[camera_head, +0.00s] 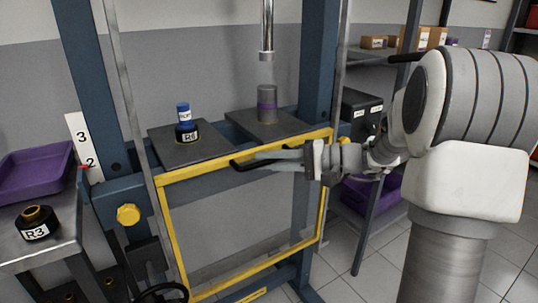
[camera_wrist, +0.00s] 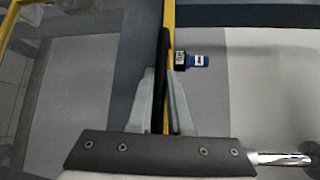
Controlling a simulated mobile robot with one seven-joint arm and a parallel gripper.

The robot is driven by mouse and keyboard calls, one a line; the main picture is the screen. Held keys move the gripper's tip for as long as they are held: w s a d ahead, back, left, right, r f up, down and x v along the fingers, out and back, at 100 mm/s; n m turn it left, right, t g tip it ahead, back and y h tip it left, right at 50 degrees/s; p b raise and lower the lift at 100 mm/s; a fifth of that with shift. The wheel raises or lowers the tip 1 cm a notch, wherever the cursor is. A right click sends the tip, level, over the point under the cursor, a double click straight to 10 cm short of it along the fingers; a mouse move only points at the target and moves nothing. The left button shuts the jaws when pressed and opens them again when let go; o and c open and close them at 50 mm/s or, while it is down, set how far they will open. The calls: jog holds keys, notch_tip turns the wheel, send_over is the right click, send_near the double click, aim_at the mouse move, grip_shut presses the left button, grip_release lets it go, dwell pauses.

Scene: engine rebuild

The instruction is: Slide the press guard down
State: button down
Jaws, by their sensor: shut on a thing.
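The press guard (camera_head: 165,225) is a yellow rectangular frame with a see-through panel on the front of the blue press. Its top bar lies about level with the grey press plates, and its lower bar is near the floor. A black handle (camera_head: 238,164) runs along the top bar; it also shows in the wrist view (camera_wrist: 163,48). My gripper (camera_head: 262,160) reaches in from the right and is shut on the handle.
A blue-topped part on a black ring marked R6 (camera_head: 187,132) stands on the left plate. A bench with ring R3 (camera_head: 35,223) and a purple tray (camera_head: 35,170) is at left.

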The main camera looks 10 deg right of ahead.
jog(key=shift+f, duration=0.45)
jog(key=c, duration=0.8)
grip_release()
jog(key=shift+c, duration=0.2)
jog(key=shift+d+r, duration=0.1)
jog(key=shift+d, duration=0.05)
jog(key=p+v, duration=0.4)
jog(key=v, duration=1.3)
jog(key=shift+s, duration=0.15)
